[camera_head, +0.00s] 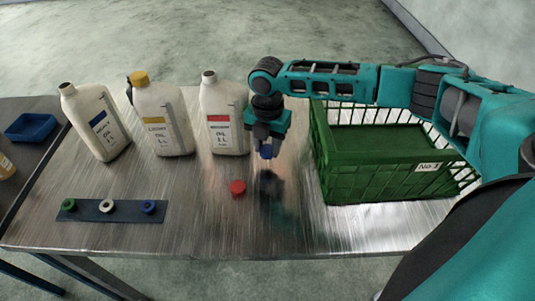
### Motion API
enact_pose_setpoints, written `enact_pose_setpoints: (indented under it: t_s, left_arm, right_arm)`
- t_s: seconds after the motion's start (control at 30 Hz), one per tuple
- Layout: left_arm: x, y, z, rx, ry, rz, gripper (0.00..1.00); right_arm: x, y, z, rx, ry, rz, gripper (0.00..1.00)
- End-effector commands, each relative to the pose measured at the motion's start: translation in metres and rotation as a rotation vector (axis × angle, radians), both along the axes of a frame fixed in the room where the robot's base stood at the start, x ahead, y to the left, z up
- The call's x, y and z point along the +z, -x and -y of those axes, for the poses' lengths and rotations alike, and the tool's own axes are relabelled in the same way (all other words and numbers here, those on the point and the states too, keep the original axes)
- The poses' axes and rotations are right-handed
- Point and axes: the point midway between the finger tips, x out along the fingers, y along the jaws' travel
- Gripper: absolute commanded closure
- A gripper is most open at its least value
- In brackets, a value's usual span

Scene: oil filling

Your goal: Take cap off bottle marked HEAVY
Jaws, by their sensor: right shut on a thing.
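The bottle with the blue label (97,123), whose small print seems to read HEAVY, stands at the left of the metal table with its neck open and bare. My right gripper (266,150) points down above the table, right of the bottles. It is shut on a small blue cap (266,153), held clear of the table. The bottle marked LIGHT (161,120) wears a yellow cap (139,78). The red-label bottle (222,117) has an open neck, and a red cap (238,187) lies on the table in front of it. My left gripper is out of view.
A green crate (375,188) stands right of my right gripper, under my forearm. A dark strip (88,210) with green, white and blue rings lies at the front left. A blue tray (31,127) sits on the side table. The front middle is clear.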

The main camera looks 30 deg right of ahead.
Motion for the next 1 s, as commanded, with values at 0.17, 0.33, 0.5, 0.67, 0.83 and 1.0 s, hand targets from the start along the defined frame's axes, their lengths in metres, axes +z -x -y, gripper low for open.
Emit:
enact_pose_setpoints:
  t_s: [0.17,0.33,0.5,0.67,0.83,1.0]
  left_arm:
    - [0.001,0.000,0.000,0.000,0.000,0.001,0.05]
    - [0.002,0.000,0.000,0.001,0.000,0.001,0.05]
    - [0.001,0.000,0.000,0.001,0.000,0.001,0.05]
    - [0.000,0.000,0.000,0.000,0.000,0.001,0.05]
    - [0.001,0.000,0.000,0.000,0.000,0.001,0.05]
    - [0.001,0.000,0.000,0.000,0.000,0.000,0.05]
  right_arm:
    - [-0.028,0.001,-0.001,0.001,0.002,-0.004,1.00]
    - [-0.039,0.000,0.000,0.000,0.000,0.000,1.00]
    - [-0.039,0.000,0.000,0.001,0.000,0.000,1.00]
    - [-0.043,0.000,0.000,0.000,0.000,0.000,1.00]
    - [-0.042,0.000,0.000,0.001,0.000,0.000,0.49]
    - [-0.042,0.000,0.000,0.001,0.000,0.000,0.38]
